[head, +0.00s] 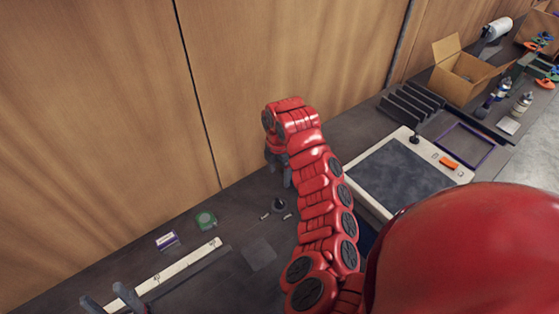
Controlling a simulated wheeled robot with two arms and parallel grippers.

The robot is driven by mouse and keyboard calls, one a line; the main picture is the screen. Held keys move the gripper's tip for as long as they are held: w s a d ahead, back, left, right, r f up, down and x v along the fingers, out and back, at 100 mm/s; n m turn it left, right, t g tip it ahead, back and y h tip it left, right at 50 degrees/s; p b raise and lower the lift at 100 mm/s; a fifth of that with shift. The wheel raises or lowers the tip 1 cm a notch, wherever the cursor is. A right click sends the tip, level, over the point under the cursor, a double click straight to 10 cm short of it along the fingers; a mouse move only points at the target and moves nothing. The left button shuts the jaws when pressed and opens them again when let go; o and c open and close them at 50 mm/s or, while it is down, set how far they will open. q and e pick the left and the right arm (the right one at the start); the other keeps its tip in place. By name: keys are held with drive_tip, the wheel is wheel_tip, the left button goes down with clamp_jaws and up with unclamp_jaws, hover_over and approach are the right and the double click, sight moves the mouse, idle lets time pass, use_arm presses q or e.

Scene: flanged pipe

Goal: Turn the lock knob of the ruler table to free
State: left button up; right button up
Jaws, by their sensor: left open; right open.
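A pale ruler strip (180,264) with dark marks lies along the dark table at lower left. A small black knob (279,204) stands on the dark surface right of the strip, with a small pale mark on either side; it looks like the lock knob, but its setting is too small to read. My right gripper (279,172) is above and just behind the knob, pointing down and apart from it; its fingers are partly hidden by its wrist. My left gripper (110,300) is open and empty at the bottom left edge, by the strip's near end.
A green tape roll (205,220) and a small white-purple box (167,240) lie behind the strip. A flat grey square (259,253) lies near the knob. A white-framed dark board (408,171), a cardboard box (462,75) and bottles (522,103) are at right. A wood wall (100,110) closes the back.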

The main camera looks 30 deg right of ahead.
wheel_tip(320, 180, up, 4)
drive_tip(key=shift+f+p, duration=0.25)
drive_tip(key=shift+p, duration=1)
drive_tip(key=shift+s+f, duration=0.1)
drive_tip(key=shift+s, duration=0.05)
